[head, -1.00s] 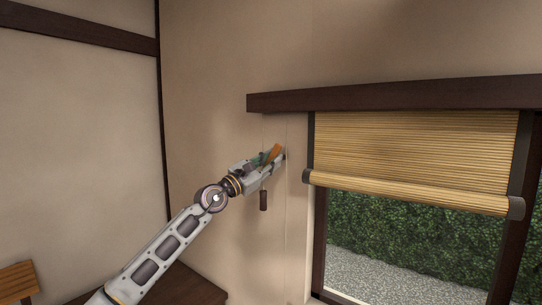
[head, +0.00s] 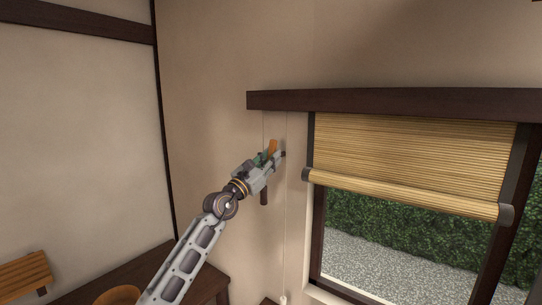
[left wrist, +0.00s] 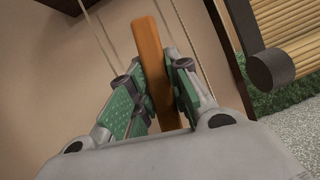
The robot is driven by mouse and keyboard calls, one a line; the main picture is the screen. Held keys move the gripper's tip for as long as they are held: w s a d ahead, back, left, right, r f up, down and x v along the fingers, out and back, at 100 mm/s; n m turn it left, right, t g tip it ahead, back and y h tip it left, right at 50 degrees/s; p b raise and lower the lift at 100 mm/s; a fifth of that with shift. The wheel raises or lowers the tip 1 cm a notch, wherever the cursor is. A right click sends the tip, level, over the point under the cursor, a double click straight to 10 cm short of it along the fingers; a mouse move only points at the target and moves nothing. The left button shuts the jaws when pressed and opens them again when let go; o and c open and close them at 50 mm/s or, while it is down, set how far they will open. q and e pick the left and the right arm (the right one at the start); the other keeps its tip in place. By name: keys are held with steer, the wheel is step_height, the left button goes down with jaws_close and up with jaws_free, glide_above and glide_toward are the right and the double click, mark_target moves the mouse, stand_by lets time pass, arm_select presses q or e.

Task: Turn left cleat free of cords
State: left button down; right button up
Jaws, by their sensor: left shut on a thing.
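The orange-brown wooden cleat (head: 272,147) is on the wall left of the window. My left gripper (head: 271,157) is shut on it, with its green pads on both sides of the cleat (left wrist: 152,60) in the left wrist view. The cleat's upper end sticks out past the fingers. A thin pale cord (head: 286,215) hangs just right of the gripper. Another thin cord (head: 263,124) comes down behind the gripper, and a dark cord weight (head: 264,197) hangs below it. Whether a cord touches the cleat is hidden by the fingers. My right gripper is not in view.
A half-lowered bamboo blind (head: 420,160) hangs in the window at the right, under a dark beam (head: 400,101). Its roller end (left wrist: 272,69) is close on the right in the wrist view. A dark wooden surface (head: 110,280) is at lower left.

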arm_select(q)
steer(key=shift+d+f+n+y, duration=0.15)
steer(key=shift+n+y, duration=0.15)
steer(key=shift+n, duration=0.6)
steer(key=shift+t, duration=0.3)
steer(key=shift+n+y+p, duration=0.3)
steer(key=shift+n, duration=0.5)
steer(key=c, duration=1.3)
jaws_free()
steer(key=shift+s+a, duration=0.1)
steer(key=shift+a, duration=0.1)
